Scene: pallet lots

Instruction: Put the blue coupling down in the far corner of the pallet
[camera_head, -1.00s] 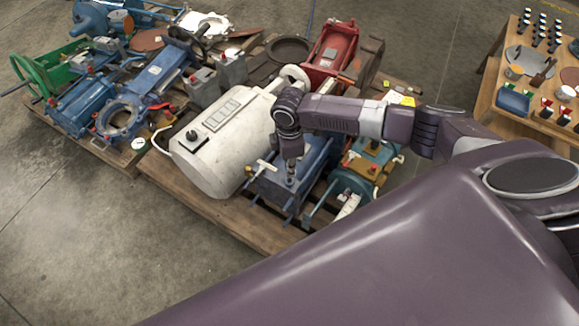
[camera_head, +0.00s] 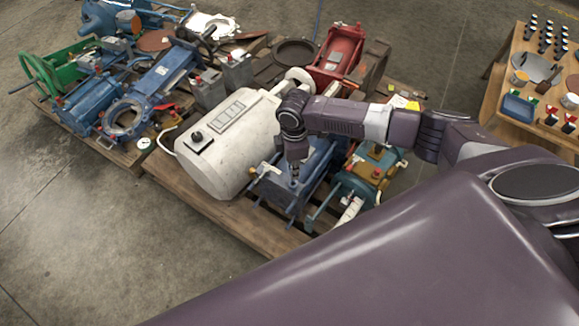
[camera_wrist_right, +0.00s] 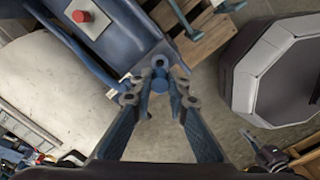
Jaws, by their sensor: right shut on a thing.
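My right gripper (camera_head: 295,170) points down over a blue machine (camera_head: 325,165) on the front part of the wooden pallet (camera_head: 200,208). In the right wrist view, the gripper (camera_wrist_right: 160,92) is shut on a small blue piece, which looks like the blue coupling (camera_wrist_right: 160,80). It sits between the fingertips, above or against the blue machine's edge; I cannot tell if they touch. In the head view the coupling is too small and covered to make out. My left gripper is not in view.
A white tank (camera_head: 225,145) stands left of the gripper, and a blue-and-yellow machine (camera_head: 365,175) to its right. A red machine (camera_head: 338,52) is farther back. Another loaded pallet is at left. A wooden table (camera_head: 497,95) with small items stands at right.

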